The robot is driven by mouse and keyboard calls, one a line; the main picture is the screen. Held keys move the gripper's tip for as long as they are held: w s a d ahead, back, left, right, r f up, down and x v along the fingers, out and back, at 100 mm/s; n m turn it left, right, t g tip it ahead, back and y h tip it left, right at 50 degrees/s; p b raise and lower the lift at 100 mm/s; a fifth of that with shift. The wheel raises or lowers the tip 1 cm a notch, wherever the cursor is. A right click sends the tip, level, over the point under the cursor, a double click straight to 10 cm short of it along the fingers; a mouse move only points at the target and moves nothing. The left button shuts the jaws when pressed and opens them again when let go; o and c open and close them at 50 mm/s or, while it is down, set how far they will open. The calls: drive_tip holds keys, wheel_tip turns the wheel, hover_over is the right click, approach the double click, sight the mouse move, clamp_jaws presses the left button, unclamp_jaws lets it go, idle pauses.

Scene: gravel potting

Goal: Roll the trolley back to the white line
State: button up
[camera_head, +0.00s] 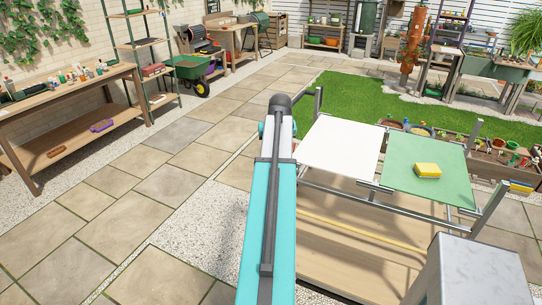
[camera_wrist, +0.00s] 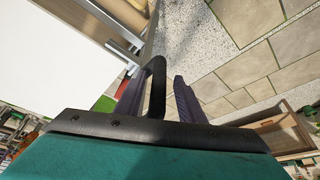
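The trolley (camera_head: 309,199) stands right of centre in the head view, with metal posts and a pale wooden lower deck. It carries a white panel (camera_head: 340,146) and a green panel (camera_head: 425,183) side by side. In the wrist view my gripper (camera_wrist: 160,92) has two purple-grey fingers apart, with a black looped handle (camera_wrist: 157,72) between them. The loop lies close to the left finger, and a gap shows on the right. The loop seems to join the trolley's frame. My arm hides the gripper in the head view. I cannot make out a white line.
A yellow sponge (camera_head: 428,170) lies on the green panel. A wooden bench (camera_head: 75,82) is at left, and a green cart (camera_head: 190,68) is behind. Low planters (camera_head: 485,158) border the lawn (camera_head: 350,98). Paving (camera_head: 150,195) left of the trolley is clear.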

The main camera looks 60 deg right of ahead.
drive_tip(key=shift+s+d, duration=0.1)
drive_tip(key=shift+s, duration=0.05)
drive_tip(key=shift+r, duration=0.1)
drive_tip(key=b+v, duration=0.3)
drive_tip(key=v, duration=1)
drive_tip(key=shift+a+r, duration=0.2)
drive_tip(key=shift+r, duration=0.1)
idle(0.6)
